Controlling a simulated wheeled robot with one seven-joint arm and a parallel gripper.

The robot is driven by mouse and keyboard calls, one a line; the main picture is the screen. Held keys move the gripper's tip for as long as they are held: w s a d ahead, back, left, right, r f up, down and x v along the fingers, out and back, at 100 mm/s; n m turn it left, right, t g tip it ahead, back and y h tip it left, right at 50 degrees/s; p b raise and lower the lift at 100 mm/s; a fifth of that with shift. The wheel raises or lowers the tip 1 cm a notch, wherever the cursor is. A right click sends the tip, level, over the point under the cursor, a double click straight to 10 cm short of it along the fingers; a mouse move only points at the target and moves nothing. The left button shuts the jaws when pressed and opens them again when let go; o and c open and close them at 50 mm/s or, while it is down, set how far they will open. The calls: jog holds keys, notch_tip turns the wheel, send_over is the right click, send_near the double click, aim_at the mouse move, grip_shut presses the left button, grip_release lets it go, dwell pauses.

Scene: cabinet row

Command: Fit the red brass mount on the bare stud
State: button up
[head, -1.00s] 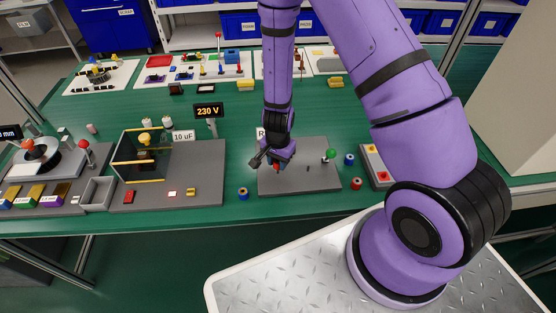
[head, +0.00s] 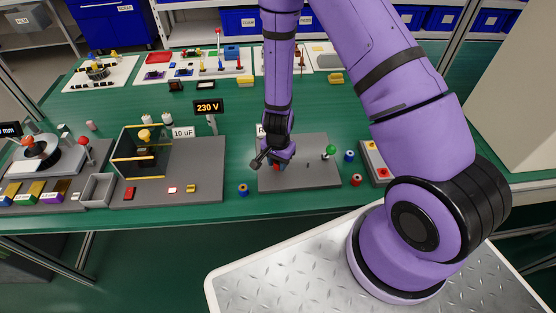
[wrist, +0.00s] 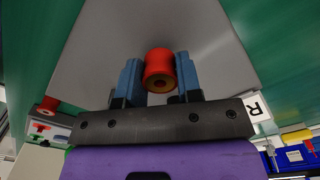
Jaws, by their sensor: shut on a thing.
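My gripper (wrist: 160,82) is shut on a red mount (wrist: 159,64), a short red cylinder with a brass-coloured core at its near end. The blue fingers press on its two sides. In the head view my gripper (head: 277,162) is low over the left part of a grey plate (head: 290,181), and a bit of red shows at its tips. A small dark stud (head: 308,165) stands on the plate to the right of my gripper. I cannot tell whether the mount touches the plate or what lies under it.
A green ball-topped post (head: 330,150) stands on the plate's right side. A blue spool (head: 349,156) and a red spool (head: 356,180) stand right of the plate, another blue spool (head: 243,190) left of it. A transparent box (head: 142,152) stands farther left.

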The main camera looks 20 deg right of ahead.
jog(key=shift+f, duration=0.65)
jog(key=o, duration=1)
jog(key=shift+r, duration=5.45)
jog(key=shift+r, duration=0.1)
